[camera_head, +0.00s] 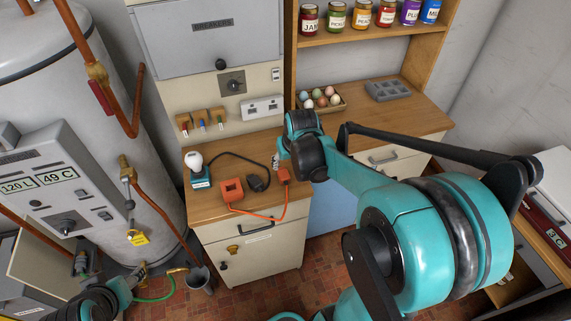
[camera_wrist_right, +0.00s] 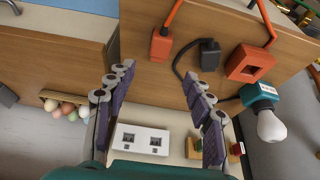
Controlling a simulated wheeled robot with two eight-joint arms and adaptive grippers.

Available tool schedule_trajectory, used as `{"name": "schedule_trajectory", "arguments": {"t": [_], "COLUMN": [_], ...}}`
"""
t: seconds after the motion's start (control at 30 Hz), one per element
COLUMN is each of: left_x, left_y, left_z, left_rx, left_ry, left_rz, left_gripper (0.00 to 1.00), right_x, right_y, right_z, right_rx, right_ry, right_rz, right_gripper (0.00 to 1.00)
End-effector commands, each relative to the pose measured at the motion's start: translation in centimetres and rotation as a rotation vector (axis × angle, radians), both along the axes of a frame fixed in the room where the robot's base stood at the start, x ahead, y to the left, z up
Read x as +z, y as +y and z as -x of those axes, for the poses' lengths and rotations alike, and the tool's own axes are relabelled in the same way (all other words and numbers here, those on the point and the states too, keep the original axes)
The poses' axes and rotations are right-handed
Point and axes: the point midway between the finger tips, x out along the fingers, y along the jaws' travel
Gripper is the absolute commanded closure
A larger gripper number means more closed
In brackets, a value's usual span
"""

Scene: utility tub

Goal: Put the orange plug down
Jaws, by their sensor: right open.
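The orange plug (camera_head: 284,175) rests on the wooden counter near its front edge, with its orange cable attached. It also shows at the top of the right wrist view (camera_wrist_right: 161,46). My right gripper (camera_head: 281,158) is over the counter, just behind the plug in the head view. In the right wrist view its two fingers (camera_wrist_right: 162,100) are spread, with nothing between them, and the plug is apart from them. My left arm shows at the lower left of the head view; its gripper (camera_head: 122,290) is too unclear there to read its fingers.
A black plug (camera_head: 257,183) and an orange socket block (camera_head: 231,190) lie left of the orange plug. A bulb on a teal base (camera_head: 200,180) stands farther left. A white double socket (camera_head: 262,108) is behind; an egg tray (camera_head: 322,100) is at the back right.

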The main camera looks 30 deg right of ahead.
Motion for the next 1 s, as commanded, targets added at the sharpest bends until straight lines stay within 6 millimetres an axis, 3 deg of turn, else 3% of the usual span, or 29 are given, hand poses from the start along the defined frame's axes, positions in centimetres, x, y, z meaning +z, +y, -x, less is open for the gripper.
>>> {"name": "schedule_trajectory", "arguments": {"t": [0.17,0.4,0.6,0.8,1.0], "left_x": [0.1,0.1,0.1,0.1,0.1], "left_y": [0.0,0.0,0.0,0.0,0.0], "left_z": [0.0,0.0,0.0,0.0,0.0], "left_rx": [0.000,0.000,0.000,0.000,0.000], "left_ry": [0.000,0.000,0.000,0.000,0.000], "left_rz": [0.000,0.000,0.000,0.000,0.000], "left_gripper": [0.47,0.47,0.47,0.47,0.47], "right_x": [1.7,4.7,4.8,4.5,4.5], "right_y": [2.2,9.2,13.0,14.3,14.4], "right_z": [1.6,7.6,12.1,13.9,13.9], "right_rx": [0.027,0.130,0.204,0.233,0.235], "right_ry": [-0.023,-0.120,-0.196,-0.230,-0.233], "right_rz": [0.007,0.026,0.029,0.029,0.028], "right_gripper": [0.47,0.47,0.47,0.47,0.47]}}
